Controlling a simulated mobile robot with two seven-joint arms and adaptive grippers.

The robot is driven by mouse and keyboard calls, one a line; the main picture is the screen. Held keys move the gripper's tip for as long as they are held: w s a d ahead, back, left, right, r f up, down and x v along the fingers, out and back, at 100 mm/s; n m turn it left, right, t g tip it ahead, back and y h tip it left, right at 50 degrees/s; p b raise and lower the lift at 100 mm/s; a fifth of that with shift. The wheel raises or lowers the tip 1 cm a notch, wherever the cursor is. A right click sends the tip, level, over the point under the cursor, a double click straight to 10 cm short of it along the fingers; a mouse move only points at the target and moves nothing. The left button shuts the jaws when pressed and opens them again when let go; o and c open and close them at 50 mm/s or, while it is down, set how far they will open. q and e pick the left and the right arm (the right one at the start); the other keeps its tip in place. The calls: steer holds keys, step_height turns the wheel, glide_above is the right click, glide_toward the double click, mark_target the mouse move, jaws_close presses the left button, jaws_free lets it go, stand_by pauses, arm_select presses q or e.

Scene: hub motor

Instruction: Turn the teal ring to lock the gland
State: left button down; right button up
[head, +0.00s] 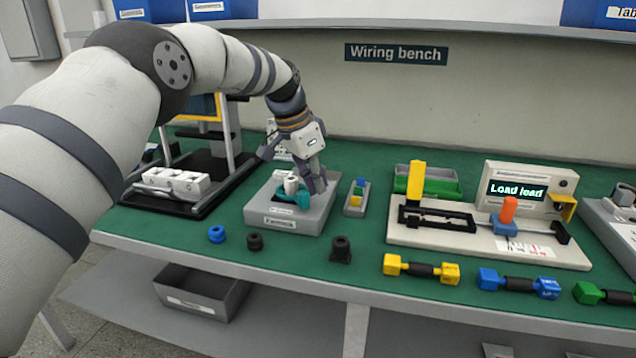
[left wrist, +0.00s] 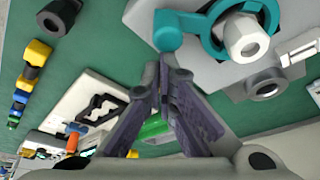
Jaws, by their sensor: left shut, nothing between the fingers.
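The teal ring (head: 292,196) sits around a white gland on a grey block (head: 262,216) on the green bench. In the left wrist view the teal ring (left wrist: 215,42) shows with its lever arm and round knob (left wrist: 167,38), and the white gland nut (left wrist: 243,38) stands inside it. My left gripper (head: 316,188) is at the right side of the ring, over the block. Its fingers (left wrist: 165,75) are shut with nothing between them, their tips just below the knob in the wrist picture. I cannot tell whether they touch it. My right gripper is not in view.
Blue (head: 216,234) and black (head: 255,242) caps and a black fitting (head: 341,250) stand in front of the block. A small coloured-block holder (head: 356,198) stands close on its right. The Load lead tester (head: 490,225) is farther right, a black-framed stand (head: 190,190) left.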

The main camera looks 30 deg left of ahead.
mark_target(307, 194)
arm_select(q)
steer(key=shift+s+a+f+m+h, duration=0.15)
steer(key=shift+s+m, duration=0.15)
steer(key=shift+m, duration=0.2)
steer(key=shift+s+a+m+h, duration=0.15)
steer(key=shift+s+m, duration=0.15)
steer(key=shift+m, duration=0.2)
steer(key=m, duration=0.1)
steer(key=s+m+g, duration=0.1)
steer(key=shift+s+a+m+h+b, duration=0.3)
steer(key=shift+a, duration=0.1)
steer(key=shift+s+a+m+g, duration=0.3)
steer(key=shift+s+a+m, duration=0.2)
steer(key=shift+m, duration=0.5)
steer(key=shift+s+a, duration=0.2)
steer(key=shift+s, duration=0.05)
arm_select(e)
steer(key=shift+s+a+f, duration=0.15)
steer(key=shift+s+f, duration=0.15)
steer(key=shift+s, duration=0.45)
arm_select(q)
steer(key=shift+s+a, duration=0.1)
steer(key=shift+a, duration=0.05)
